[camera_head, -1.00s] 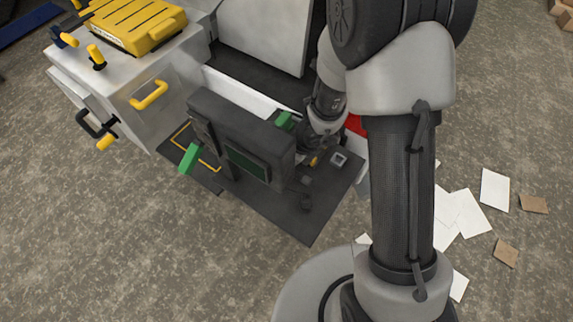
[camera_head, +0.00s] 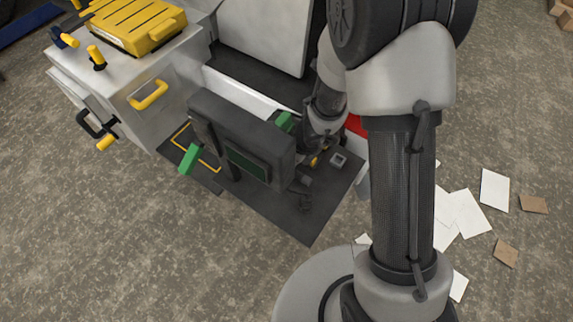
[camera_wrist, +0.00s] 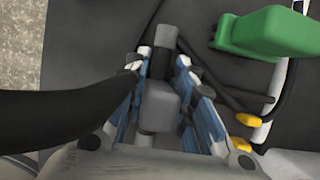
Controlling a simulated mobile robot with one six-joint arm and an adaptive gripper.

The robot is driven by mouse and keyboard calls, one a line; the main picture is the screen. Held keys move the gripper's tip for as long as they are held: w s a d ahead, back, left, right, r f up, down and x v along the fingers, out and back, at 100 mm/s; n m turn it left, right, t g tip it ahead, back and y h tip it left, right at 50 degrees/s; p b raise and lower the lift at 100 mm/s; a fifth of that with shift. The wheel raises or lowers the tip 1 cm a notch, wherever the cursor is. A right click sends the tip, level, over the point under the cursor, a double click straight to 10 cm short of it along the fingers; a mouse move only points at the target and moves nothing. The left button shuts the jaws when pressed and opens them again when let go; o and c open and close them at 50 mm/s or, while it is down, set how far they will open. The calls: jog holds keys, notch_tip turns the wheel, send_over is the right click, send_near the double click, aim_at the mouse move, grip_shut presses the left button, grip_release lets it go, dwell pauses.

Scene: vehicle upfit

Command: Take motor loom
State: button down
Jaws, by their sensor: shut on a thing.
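Thin dark cables with yellow ends (camera_wrist: 248,119) lie to the right in the wrist view. Whether they join the held connector cannot be told.
The dark upright frame (camera_head: 240,125) with a green panel stands on the dark mat (camera_head: 310,232). A green block (camera_wrist: 265,35) is close to my gripper's right side in the wrist view. A white cabinet (camera_head: 180,75) stands behind left; papers (camera_head: 465,212) lie on the floor.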

jog(key=shift+r+p, duration=0.4)
jog(key=shift+r, duration=0.15)
dwell(0.4)
jog(key=shift+r+p, duration=3.5)
jog(key=shift+r, duration=0.4)
